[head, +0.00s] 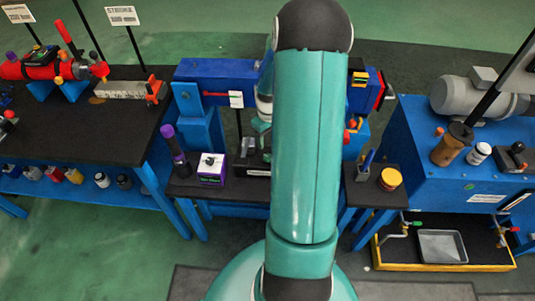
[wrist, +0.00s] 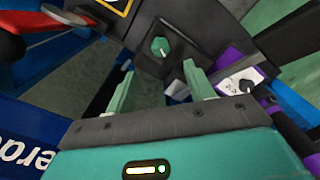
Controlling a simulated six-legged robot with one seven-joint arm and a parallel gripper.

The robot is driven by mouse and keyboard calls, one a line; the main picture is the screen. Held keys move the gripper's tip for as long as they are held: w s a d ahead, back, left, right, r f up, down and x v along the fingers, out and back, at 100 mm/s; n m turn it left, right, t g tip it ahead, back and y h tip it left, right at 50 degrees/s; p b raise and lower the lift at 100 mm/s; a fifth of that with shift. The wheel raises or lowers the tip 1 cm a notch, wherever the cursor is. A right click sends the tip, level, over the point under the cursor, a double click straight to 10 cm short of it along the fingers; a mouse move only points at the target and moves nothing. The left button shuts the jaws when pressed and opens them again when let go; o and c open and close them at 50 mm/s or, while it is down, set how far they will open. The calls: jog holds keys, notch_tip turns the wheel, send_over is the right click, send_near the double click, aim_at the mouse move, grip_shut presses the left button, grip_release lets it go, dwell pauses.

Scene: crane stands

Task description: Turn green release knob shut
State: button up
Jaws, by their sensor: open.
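The green release knob (wrist: 160,47) shows in the wrist view, set on a dark panel above the middle of the picture. It is a small green round knob with a pale mark; I cannot tell its turn position for certain. My gripper (wrist: 161,80) is open, with its two teal fingers apart and nothing between them. The knob lies beyond the fingertips, between their lines, and no finger touches it. In the head view my arm covers most of this spot, and I cannot make out the knob there.
A yellow-lidded jar (head: 390,179) is right of my arm. A blue machine body (head: 215,82) is behind.

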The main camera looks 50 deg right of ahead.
aim_at(268, 157)
notch_tip(268, 157, down, 10)
jog(key=shift+r, duration=0.1)
jog(key=shift+w, duration=0.1)
jog(key=c, duration=1)
jog(key=shift+o, duration=0.2)
jog(key=shift+m, duration=0.5)
jog(key=m, duration=0.5)
jog(key=shift+m, duration=0.3)
jog(key=m, duration=0.5)
jog(key=shift+m, duration=0.3)
